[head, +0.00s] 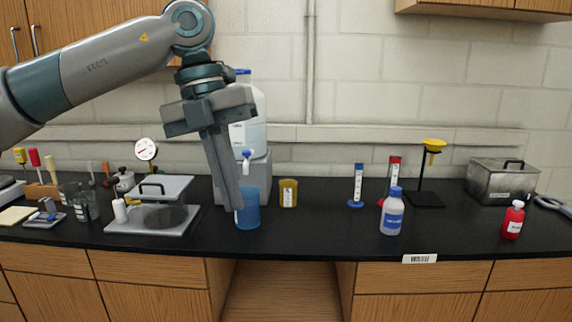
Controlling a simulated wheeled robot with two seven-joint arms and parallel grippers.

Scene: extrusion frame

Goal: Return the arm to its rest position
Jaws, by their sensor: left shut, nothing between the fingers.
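My left arm comes in from the left and bends down at its wrist over the lab bench. My left gripper (238,207) points downward with its long grey fingers shut and nothing between them. Its tips are in front of the left edge of a blue cup (249,212) in this view; I cannot tell whether they touch it. The gripper also hides part of a white water container (251,132) with a blue tap. My right arm and gripper are not in view.
The black bench top (320,232) is clear at the middle front. A balance-like device (152,217) stands left of the cup. A yellow jar (288,192), a blue-labelled bottle (392,214), a red bottle (513,220) and a metal bath (500,182) stand to the right.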

